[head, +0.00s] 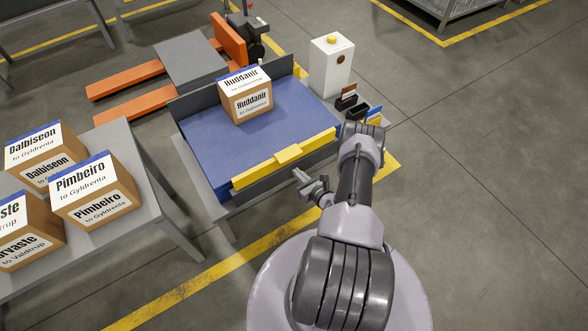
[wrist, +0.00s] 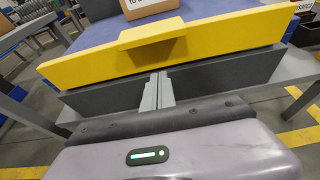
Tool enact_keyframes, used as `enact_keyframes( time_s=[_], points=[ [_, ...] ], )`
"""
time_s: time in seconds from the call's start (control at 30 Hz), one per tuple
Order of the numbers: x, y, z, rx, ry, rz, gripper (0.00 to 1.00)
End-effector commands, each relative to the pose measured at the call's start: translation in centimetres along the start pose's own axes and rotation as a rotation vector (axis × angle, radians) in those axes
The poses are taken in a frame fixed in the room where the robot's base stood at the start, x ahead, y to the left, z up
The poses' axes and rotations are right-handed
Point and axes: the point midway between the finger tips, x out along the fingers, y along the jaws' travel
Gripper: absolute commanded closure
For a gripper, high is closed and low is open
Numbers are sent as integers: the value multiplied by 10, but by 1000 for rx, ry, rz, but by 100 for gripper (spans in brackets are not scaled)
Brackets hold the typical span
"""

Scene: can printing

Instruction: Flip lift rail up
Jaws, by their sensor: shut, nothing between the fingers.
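The yellow lift rail (head: 285,159) runs along the near edge of the blue lift platform (head: 215,155), with a short tab (head: 288,153) at its middle. In the wrist view the rail (wrist: 90,62) crosses the top, above a dark grey panel (wrist: 225,75); its tab (wrist: 152,38) juts out. My gripper (head: 303,177) is in front of the rail, low near its middle. In the wrist view its fingers (wrist: 158,78) are shut and empty, just below the rail, in front of the panel. Whether they touch either cannot be told.
A Huddanir box (head: 246,98) stands on the platform. A white post with a yellow button (head: 331,66) stands right of the lift. A grey table (head: 118,137) with several boxes is at left. An orange pallet truck (head: 125,79) is behind. Floor at right is clear.

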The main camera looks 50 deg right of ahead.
Motion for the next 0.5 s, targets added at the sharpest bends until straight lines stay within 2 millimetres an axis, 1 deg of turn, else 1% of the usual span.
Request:
enact_keyframes(
  time_s=[0.03, 0.1, 0.2, 0.33, 0.5],
  points=[
    [-16, -1, 8, 4, 3, -4, 100],
    [-33, 0, 8, 4, 3, -3, 100],
    [-52, 0, 7, 3, 2, -3, 100],
    [-68, 0, 4, 2, 2, -1, 100],
    [-74, 1, 3, 1, 2, 1, 100]
  ],
)
